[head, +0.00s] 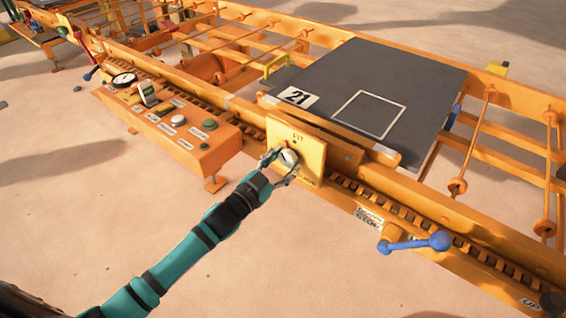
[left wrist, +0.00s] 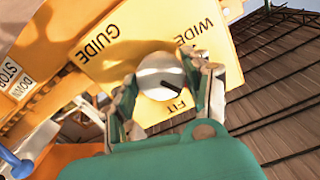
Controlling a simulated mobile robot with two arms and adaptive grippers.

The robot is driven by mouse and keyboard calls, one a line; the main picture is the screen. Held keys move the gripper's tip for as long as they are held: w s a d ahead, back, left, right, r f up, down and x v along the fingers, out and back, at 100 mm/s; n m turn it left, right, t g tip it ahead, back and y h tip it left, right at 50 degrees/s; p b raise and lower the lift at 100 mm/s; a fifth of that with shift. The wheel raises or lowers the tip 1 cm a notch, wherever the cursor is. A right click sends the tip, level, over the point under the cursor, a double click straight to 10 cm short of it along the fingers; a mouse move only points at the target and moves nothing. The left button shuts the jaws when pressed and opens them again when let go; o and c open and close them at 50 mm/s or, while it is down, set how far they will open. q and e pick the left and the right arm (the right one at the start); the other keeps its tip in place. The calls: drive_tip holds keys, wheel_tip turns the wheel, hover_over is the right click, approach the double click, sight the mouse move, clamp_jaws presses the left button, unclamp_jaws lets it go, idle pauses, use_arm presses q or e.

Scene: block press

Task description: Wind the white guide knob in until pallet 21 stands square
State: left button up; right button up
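The white guide knob (head: 289,158) sits on a yellow plate (head: 312,150) on the front rail. In the left wrist view, the knob (left wrist: 158,74) has a black pointer mark angled between the words WIDE and FIT. My left gripper (head: 283,164) has one finger on each side of the knob and appears closed on it; the fingers also show in the left wrist view (left wrist: 165,88). Pallet 21 (head: 420,85), a dark grey slab with a white square outline, lies on the frame behind an orange guide bar (head: 345,138). I cannot tell exactly how square it stands. My right gripper is not in view.
Orange rails and cross rods surround the pallet. The sandy floor in front is clear.

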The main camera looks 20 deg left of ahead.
use_arm(q)
drive_tip(key=o, duration=0.4)
drive_tip(key=shift+o, duration=0.2)
drive_tip(key=v, duration=1.2)
